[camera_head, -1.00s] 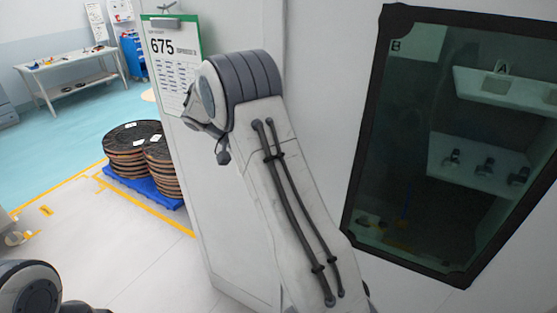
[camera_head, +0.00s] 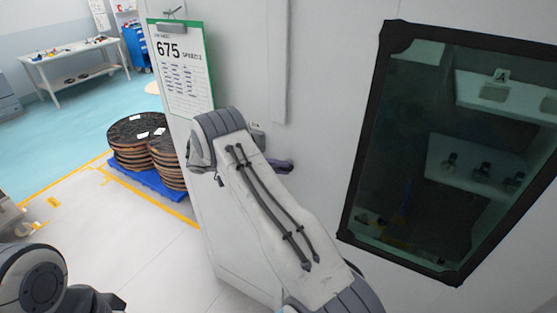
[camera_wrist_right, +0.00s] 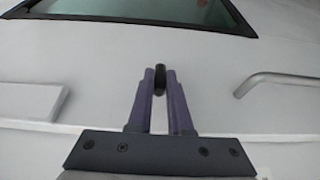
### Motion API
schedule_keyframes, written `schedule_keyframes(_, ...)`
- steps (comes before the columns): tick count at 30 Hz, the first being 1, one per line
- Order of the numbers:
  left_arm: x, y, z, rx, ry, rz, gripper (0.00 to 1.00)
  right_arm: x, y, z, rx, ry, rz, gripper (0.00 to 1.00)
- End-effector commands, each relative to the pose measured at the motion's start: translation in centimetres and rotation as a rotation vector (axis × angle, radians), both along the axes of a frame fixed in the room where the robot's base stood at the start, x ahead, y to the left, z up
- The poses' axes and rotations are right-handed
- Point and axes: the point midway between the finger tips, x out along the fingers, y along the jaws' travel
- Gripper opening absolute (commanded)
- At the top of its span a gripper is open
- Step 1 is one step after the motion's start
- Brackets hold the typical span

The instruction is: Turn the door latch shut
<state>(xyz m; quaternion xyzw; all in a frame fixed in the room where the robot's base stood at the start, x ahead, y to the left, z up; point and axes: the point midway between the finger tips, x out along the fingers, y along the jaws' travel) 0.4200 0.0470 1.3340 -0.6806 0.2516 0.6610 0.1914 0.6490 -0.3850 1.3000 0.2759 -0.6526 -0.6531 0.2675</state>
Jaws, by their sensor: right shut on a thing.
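The door latch is a small dark piece (camera_wrist_right: 160,72) on the white door panel, in the middle of the right wrist view. My right gripper (camera_wrist_right: 160,88) has purple fingers close together around it, shut on it. In the head view my right arm reaches up to the panel, and a dark purple part (camera_head: 283,166) shows beside the forearm; the latch itself is hidden there. My left arm shows at the lower left, with a dark part at its end; its fingers are not clear.
A dark-framed window (camera_head: 365,150) fills the right of the panel. A metal bar handle (camera_wrist_right: 275,80) is right of the latch in the right wrist view. A clipboard (camera_head: 182,75) hangs on the panel edge. Stacked reels (camera_head: 138,133) stand on a blue pallet (camera_head: 150,185) at left.

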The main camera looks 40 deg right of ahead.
Motion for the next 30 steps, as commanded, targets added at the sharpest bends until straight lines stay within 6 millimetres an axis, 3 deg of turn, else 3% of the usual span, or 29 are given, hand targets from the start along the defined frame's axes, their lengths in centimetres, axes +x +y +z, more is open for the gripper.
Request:
schedule_keyframes(16,-0.03,-0.01,0.53,0.001,0.001,-0.001,0.00,-0.08,-0.07,-0.14,-0.009,0.024,0.000,0.00)
schedule_keyframes(17,-0.03,-0.01,0.53,0.001,0.001,-0.001,0.00,-0.08,-0.07,-0.15,-0.009,0.024,0.000,0.25)
schedule_keyframes(18,-0.03,-0.01,0.53,0.001,0.001,-0.001,0.00,-0.08,-0.07,-0.15,-0.009,0.024,-0.001,0.40)
schedule_keyframes(19,-0.03,-0.01,0.53,0.001,0.001,-0.001,0.00,-0.09,-0.06,-0.15,-0.009,0.024,-0.001,0.47)
schedule_keyframes(30,-0.03,-0.01,0.53,0.001,0.001,0.000,0.00,-0.18,-0.17,-0.11,-0.008,0.023,-0.006,0.47)
